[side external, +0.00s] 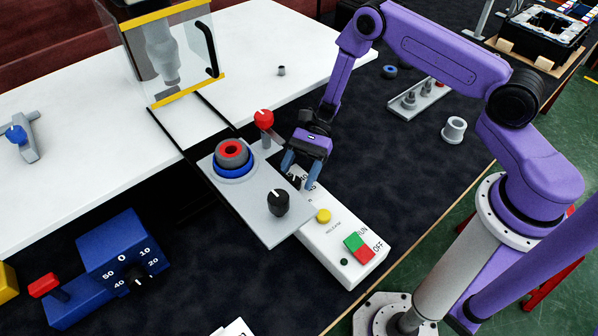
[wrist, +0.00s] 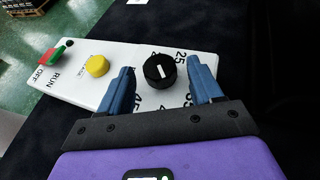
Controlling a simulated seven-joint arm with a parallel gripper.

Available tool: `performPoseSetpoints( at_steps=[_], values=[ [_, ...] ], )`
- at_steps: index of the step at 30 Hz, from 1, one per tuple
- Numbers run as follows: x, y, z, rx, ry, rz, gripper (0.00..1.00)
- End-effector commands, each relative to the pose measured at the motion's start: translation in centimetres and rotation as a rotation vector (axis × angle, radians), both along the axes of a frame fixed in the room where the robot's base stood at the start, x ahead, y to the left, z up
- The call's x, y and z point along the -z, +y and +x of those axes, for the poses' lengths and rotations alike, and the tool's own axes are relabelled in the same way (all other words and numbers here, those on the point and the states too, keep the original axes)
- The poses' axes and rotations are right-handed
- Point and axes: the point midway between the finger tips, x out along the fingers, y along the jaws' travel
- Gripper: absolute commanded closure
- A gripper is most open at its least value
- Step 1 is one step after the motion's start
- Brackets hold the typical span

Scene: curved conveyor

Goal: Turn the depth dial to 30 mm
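A black dial (wrist: 158,75) with a white pointer line sits on a white control panel (wrist: 120,60), with printed numbers around it; 25 and 45 are readable, others are partly hidden. The pointer slants toward the upper right in the wrist view, near the side of the 25. In the side view this dial is mostly hidden by my gripper (side external: 299,172). My gripper is open, with one blue finger on each side of the dial and gaps between. A blue box (side external: 108,259) at lower left carries another black dial (side external: 137,281) with marks 0 to 50. No depth label is readable.
The panel has a yellow RELEASE button (side external: 323,216), a green RUN button (side external: 355,242) and a red OFF button (side external: 365,254). Beside it, a grey plate (side external: 240,200) carries another black knob (side external: 278,203) and red and blue rings (side external: 233,155). A red-topped knob (side external: 264,119) stands close to my gripper.

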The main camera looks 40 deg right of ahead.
Motion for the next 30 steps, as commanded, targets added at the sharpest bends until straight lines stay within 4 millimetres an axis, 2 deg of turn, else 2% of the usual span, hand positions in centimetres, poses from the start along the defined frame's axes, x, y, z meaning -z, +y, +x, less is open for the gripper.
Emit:
performPoseSetpoints(
  at_steps=[5,11,26,30],
  values=[
    [-0.6,0.0,0.0,0.000,-0.001,0.000,0.35],
    [-3.2,0.0,0.1,-0.002,-0.004,0.001,0.35],
    [-9.2,-2.0,-4.7,0.001,-0.001,-0.001,0.35],
    [-10.0,-2.8,-6.5,0.002,0.002,0.000,0.35]
  ],
)
